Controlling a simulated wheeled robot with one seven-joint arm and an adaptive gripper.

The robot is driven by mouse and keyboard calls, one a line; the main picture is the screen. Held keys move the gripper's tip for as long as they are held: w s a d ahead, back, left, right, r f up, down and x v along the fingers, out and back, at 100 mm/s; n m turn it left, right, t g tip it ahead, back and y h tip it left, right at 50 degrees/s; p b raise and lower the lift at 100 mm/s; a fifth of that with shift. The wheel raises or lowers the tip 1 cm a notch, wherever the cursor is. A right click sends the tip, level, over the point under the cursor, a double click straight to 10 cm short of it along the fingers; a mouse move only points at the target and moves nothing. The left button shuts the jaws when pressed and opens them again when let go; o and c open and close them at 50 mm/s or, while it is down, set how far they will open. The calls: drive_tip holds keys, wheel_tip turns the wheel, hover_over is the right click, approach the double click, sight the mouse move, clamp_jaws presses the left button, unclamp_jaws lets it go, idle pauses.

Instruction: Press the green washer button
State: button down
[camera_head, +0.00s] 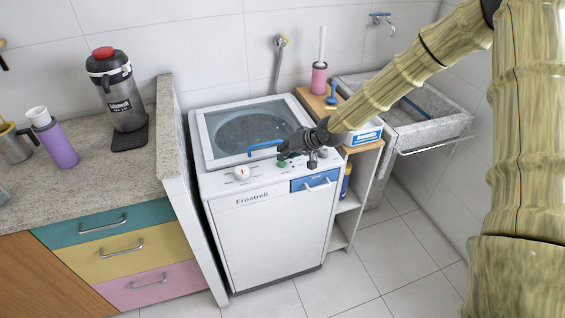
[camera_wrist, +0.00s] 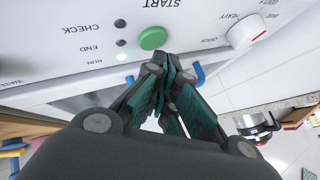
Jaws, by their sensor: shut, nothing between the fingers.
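The white washer (camera_head: 265,235) stands between the counter and the sink, with a control strip along its top front. The round green button (camera_head: 283,164) is on that strip. In the wrist view the green button (camera_wrist: 152,38) sits under the word START. My gripper (camera_head: 285,153) is shut and empty, its tips close to the button. In the wrist view my gripper (camera_wrist: 165,66) has its fingertips just below the button's edge; I cannot tell whether they touch it.
A white knob (camera_wrist: 241,33) is beside the button, and a small indicator light by RUN (camera_wrist: 121,57) looks bright. The washer's lid (camera_head: 250,125) has a blue handle (camera_head: 265,147). A wooden-topped shelf (camera_head: 368,142) stands at right.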

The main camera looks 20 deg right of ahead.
sight(284, 162)
drive_tip(key=shift+r, duration=0.1)
wheel_tip(284, 162, up, 6)
drive_tip(key=p, duration=0.4)
idle(0.4)
idle(0.6)
